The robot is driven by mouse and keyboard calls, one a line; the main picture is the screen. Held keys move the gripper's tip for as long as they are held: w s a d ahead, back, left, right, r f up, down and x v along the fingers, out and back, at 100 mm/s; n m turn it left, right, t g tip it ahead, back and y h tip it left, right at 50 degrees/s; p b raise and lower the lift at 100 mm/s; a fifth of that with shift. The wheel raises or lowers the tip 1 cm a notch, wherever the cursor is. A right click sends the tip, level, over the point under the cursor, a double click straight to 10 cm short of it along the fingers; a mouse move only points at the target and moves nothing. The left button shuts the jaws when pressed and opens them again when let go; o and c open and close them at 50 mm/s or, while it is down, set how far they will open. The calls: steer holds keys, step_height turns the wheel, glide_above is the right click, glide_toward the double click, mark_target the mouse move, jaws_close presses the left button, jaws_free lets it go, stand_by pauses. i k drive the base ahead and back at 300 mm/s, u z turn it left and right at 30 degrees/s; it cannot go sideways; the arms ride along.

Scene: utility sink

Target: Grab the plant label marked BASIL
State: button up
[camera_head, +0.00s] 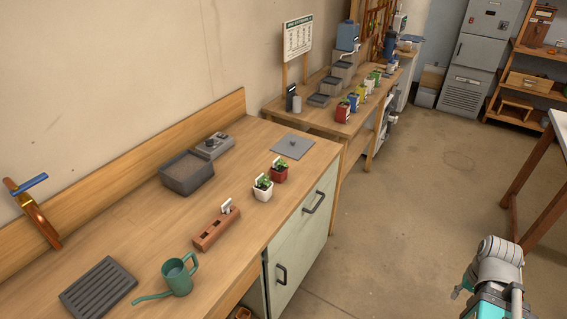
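Small white plant labels (227,207) stand upright at the far end of a reddish-brown slotted block (212,234) on the near wooden workbench. White tags also show at the small plants in a white pot (263,194) and a red pot (280,175) on the same bench. Any writing on them is too small to read, so I cannot tell which one is marked BASIL. Part of my arm shows at the bottom right, over the floor and away from the bench. I cannot make out my gripper's fingers.
A green watering can (177,278) stands just in front of the block. A dark ribbed tray (98,287), a grey bin (187,174) and a flat grey plate (292,146) lie around it. Farther back, a second bench holds colourful packets. Open floor lies right of the bench.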

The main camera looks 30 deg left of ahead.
mark_target(274, 163)
steer(key=i, duration=1)
steer(key=u, duration=2)
